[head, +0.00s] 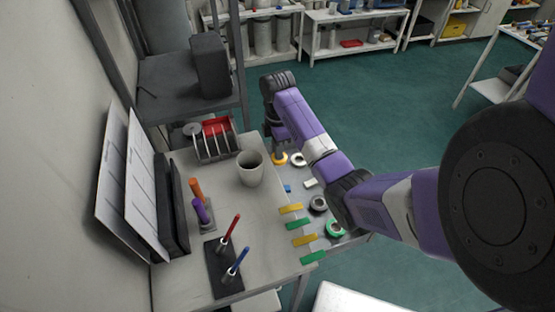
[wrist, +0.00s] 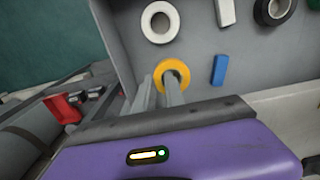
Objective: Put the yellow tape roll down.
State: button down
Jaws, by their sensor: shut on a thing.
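The yellow tape roll (wrist: 184,70) is held at the tips of my gripper (wrist: 168,86) in the wrist view. The fingers are shut on it, one finger passing at its hole. Beneath it is a grey tray surface (wrist: 200,42); I cannot tell if the roll touches it.
Near the roll lie a white roll (wrist: 160,22), a blue block (wrist: 220,70), a white block (wrist: 225,12) and a black-and-white roll (wrist: 274,10). A green roll (head: 335,227) lies nearer.

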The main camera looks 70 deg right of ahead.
jog(key=shift+f, duration=2.05)
jog(key=shift+f, duration=0.1)
jog(key=c, duration=1.4)
grip_release()
jog(key=shift+c, duration=0.2)
notch_tip(320, 180, up, 10)
jog(key=p, duration=1)
jog(key=shift+r, duration=1.1)
jog(key=shift+s, duration=0.1)
